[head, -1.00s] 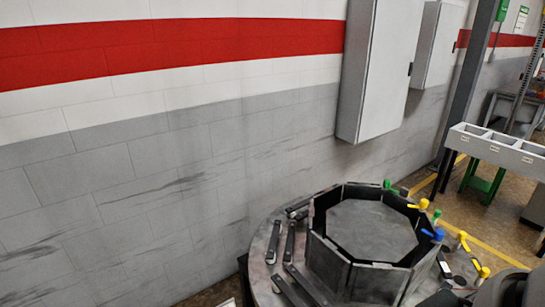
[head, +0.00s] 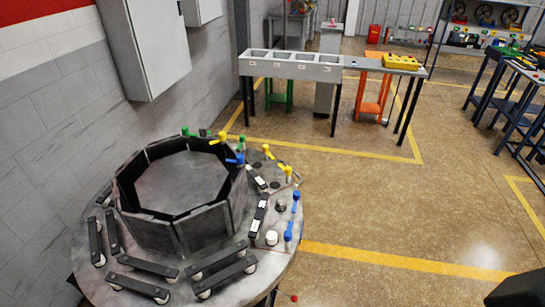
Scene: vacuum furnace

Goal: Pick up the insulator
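A round grey table (head: 250,275) fills the lower left of the head view. On it stands an eight-sided ring of dark plates (head: 185,233). Dark bars (head: 137,286) with pale round ends lie around its front and left. A small white cylinder (head: 272,238) stands at the table's right side. I cannot tell for sure which of these parts is the insulator. Neither of my grippers shows. A dark shape (head: 518,291) at the lower right edge may be part of my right arm; no fingers are visible on it.
Yellow, blue and green handled parts (head: 288,172) stand along the table's right rim. A grey wall cabinet (head: 148,45) hangs above left. A long bench (head: 293,68) with bins stands behind. Floor to the right is open; a small red object (head: 294,298) is near the bottom.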

